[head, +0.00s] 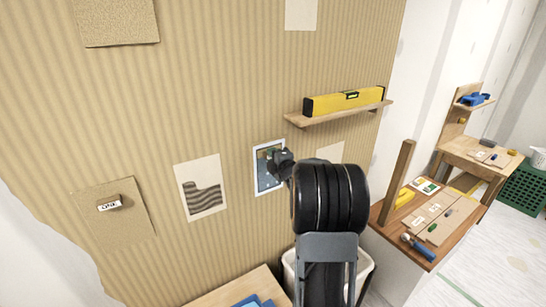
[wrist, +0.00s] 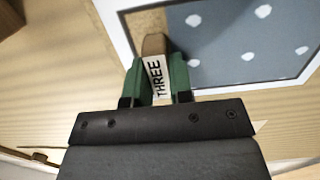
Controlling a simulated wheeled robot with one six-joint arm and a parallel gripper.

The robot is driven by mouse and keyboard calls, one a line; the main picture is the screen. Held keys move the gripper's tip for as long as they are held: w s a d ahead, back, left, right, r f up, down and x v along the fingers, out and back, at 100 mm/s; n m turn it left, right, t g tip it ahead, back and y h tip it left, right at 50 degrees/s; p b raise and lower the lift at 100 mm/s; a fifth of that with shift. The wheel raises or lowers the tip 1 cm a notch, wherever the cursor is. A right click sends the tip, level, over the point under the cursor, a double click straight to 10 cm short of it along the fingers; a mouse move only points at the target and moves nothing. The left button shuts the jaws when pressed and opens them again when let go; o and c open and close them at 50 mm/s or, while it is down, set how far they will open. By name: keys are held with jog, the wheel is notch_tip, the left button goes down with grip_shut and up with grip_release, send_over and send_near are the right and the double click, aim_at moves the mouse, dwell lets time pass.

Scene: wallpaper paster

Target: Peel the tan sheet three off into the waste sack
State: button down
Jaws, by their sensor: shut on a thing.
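My gripper (head: 282,163) is at the wall panel, in front of a white-bordered patch (head: 257,181) with a blue-grey, white-dotted face. In the wrist view its green fingers (wrist: 161,72) are shut on a tan tab (wrist: 154,45) with a white label reading THREE. A tan strip (wrist: 136,22) shows inside the white border beside the dotted area; whether it is part of sheet three I cannot tell. My gripper and arm hide part of the patch in the head view. A white-rimmed container (head: 289,266), perhaps the waste sack, stands below, mostly behind my arm.
A shelf (head: 300,119) with a yellow level (head: 345,101) juts out above right. Another tan sheet (head: 105,225) with a labelled tab (head: 110,205) is at the left. A wooden table (head: 455,236) with tools stands right; a green crate (head: 525,188) is beyond.

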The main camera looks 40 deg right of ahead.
jog(key=shift+s+a+b, duration=0.15)
jog(key=shift+s+b, duration=0.65)
jog(key=shift+s, duration=1.6)
jog(key=shift+s, duration=0.1)
jog(key=s+b, duration=0.1)
jog(key=s, duration=0.6)
jog(key=shift+a, duration=0.2)
dwell(0.4)
